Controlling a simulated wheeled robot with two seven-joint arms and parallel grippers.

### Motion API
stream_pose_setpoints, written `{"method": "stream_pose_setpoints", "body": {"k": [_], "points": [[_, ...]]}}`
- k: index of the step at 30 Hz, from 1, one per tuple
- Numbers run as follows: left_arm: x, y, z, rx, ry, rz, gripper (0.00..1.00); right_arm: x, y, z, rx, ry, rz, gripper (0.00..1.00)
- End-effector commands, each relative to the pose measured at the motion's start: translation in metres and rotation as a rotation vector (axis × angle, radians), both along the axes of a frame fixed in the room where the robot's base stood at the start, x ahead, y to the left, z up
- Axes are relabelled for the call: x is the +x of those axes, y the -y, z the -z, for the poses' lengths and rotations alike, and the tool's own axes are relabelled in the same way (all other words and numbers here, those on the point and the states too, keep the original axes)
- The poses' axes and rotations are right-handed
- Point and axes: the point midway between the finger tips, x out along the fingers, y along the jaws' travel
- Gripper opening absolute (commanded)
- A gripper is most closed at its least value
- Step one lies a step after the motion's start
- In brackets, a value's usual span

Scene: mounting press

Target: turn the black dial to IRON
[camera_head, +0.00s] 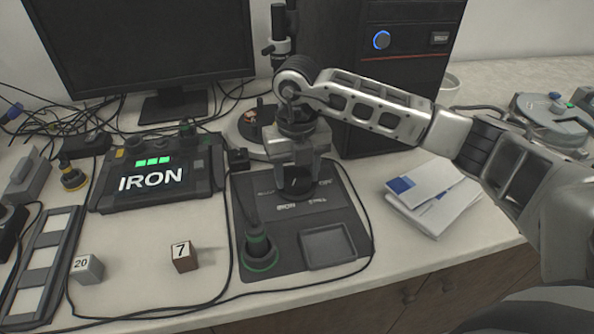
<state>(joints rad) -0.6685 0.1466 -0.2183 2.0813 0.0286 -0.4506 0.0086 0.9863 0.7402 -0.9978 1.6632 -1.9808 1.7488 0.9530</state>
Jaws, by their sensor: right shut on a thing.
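The black dial (297,187) stands on the upper part of a dark control panel (345,215). My right gripper (296,178) comes down on it from above and is shut on it, hiding most of its top and its pointer. Small white labels are printed around the dial, too small to read surely. A dark display unit (110,196) to the left shows the word IRON in white under green bars. My left gripper is not in view.
The panel also has a green-ringed knob (258,248) and a shallow square recess (327,246). Blocks marked 20 (87,269) and 7 (184,257) stand on the table to the left. White-and-blue boxes (430,195) lie to the right. Black cables loop around the panel.

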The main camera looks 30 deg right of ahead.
Motion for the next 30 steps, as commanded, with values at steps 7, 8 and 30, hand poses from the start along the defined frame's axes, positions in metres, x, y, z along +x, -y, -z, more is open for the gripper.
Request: {"method": "stream_pose_setpoints", "body": {"k": [7,8,30], "points": [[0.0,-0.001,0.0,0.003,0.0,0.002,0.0,0.001,0.001,-0.001,-0.001,0.004,0.0,0.73],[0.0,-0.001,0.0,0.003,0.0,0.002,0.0,0.001,0.001,-0.001,-0.001,0.003,0.0,0.73],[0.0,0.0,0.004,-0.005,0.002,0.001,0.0,0.001,0.0,-0.089,0.0,0.008,-0.002,0.73]]}}
